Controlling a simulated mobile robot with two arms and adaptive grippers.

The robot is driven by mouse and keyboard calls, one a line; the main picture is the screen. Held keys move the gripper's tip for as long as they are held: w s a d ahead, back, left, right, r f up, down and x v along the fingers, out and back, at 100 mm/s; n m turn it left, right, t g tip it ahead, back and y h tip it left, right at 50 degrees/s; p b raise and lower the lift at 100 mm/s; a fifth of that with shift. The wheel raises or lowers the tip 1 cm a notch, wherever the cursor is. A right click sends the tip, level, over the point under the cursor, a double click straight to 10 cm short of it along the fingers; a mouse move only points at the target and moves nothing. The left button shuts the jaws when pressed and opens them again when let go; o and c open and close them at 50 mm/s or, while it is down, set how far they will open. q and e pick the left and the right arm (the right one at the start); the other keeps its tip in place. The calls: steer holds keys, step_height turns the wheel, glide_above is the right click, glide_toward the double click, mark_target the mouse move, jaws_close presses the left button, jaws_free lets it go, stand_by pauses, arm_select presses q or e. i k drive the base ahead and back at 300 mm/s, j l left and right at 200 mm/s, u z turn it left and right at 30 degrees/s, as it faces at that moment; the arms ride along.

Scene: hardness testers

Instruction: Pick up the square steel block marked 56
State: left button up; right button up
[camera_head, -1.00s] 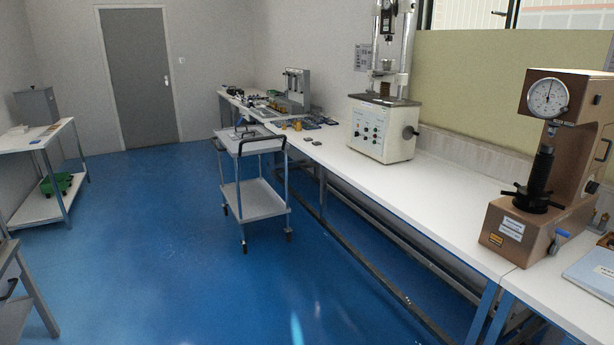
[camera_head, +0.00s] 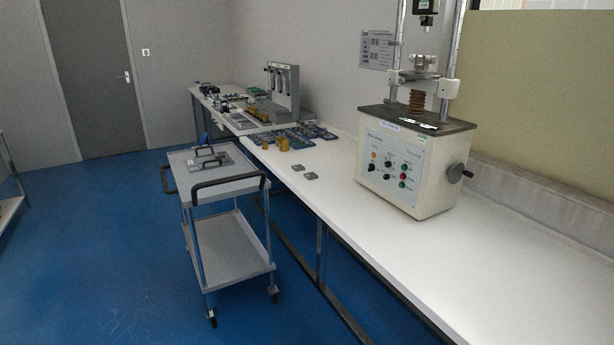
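Two small grey blocks lie on the white bench in the head view: one block (camera_head: 298,165) and, just to its right and nearer, a second block (camera_head: 311,176). They look flat and square, but any marking is too small to read, so I cannot tell which one bears 56. Neither of my grippers shows in this view.
A grey two-shelf trolley (camera_head: 215,186) stands on the blue floor left of the bench. A cream testing machine (camera_head: 412,165) stands on the white bench (camera_head: 420,265) right of the blocks. Brass pieces (camera_head: 284,143) and blue trays lie behind the blocks. The near bench top is clear.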

mark_target(311, 175)
steer(key=i+j+z, duration=0.1)
steer(key=i, duration=0.6)
steer(key=i+z, duration=0.15)
steer(key=z, duration=0.25)
steer(key=i+j+z, duration=0.1)
steer(key=z, duration=0.3)
